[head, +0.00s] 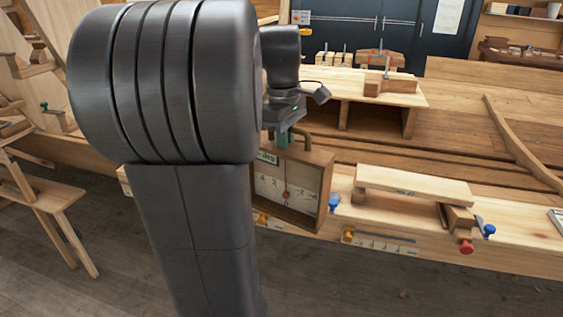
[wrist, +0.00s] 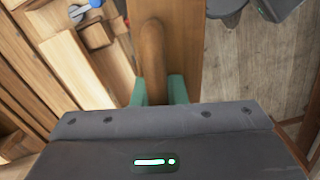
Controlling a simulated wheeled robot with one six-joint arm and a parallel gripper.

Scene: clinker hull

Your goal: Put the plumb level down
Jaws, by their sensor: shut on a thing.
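The plumb level (head: 287,190) is a wooden-framed case with a pale dial face, a needle and a red centre, partly hidden by my arm in the head view. It hangs or stands upright at the bench's front edge; I cannot tell if its base touches the bench. My gripper (head: 284,138), with green fingers, is shut on the wooden handle at its top. In the wrist view the round handle (wrist: 152,50) lies between the fingers of my gripper (wrist: 160,91), above the level's brown top (wrist: 184,50).
The bench (head: 400,222) runs to the right with a pale plank (head: 413,185), blue knobs (head: 334,199) and a red knob (head: 466,247). A raised wooden stand (head: 345,84) holding blocks is behind. A wooden trestle (head: 45,205) is at left. Bare floor lies in front.

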